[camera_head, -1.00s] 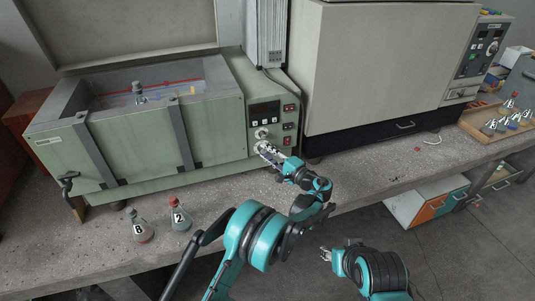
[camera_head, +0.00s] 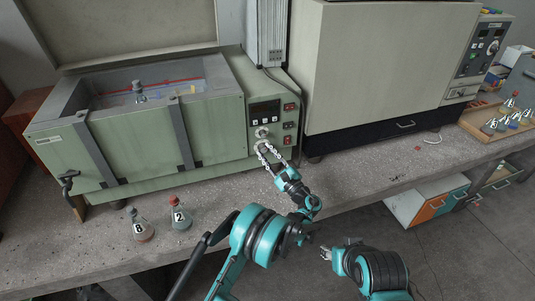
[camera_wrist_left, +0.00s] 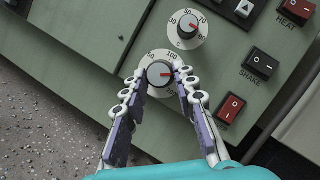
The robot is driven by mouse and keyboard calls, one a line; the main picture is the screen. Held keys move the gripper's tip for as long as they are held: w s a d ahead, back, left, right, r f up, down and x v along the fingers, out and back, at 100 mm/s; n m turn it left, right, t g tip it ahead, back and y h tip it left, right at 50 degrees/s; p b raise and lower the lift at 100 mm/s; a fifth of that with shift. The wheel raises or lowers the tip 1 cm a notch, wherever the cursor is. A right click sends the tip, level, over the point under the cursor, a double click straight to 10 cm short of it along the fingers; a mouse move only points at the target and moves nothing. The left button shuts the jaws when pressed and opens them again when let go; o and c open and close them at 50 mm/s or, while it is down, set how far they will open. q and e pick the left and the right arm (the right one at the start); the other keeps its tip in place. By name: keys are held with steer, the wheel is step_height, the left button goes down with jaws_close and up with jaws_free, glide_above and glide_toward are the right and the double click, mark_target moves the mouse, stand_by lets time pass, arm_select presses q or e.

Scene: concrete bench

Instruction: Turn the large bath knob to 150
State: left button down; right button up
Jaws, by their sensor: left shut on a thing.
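The large bath knob (camera_wrist_left: 160,72) is the lower of two dials on the green bath's front panel. In the left wrist view its red pointer points right; the mark beside it is partly hidden by a finger. In the head view the knob (camera_head: 262,145) shows small behind the fingertips. My left gripper (camera_wrist_left: 162,82) is shut on this knob, one finger on each side. It also shows in the head view (camera_head: 265,147). My right gripper (camera_head: 326,253) hangs low over the floor, away from the bench, too small to read.
A smaller dial (camera_wrist_left: 187,26) sits just above the knob. Red and black switches (camera_wrist_left: 231,107) are to its right. Flasks 8 (camera_head: 142,230) and 2 (camera_head: 181,217) stand on the bench (camera_head: 225,200) at left. A large beige cabinet (camera_head: 380,70) stands right of the bath.

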arm_select(q)
steer(key=shift+f+m, duration=0.1)
steer(key=shift+m, duration=0.4)
steer(key=c, duration=1.2)
jaws_free()
steer(key=v, duration=0.7)
steer(key=shift+s, duration=0.2)
steer(key=shift+d+f, duration=0.1)
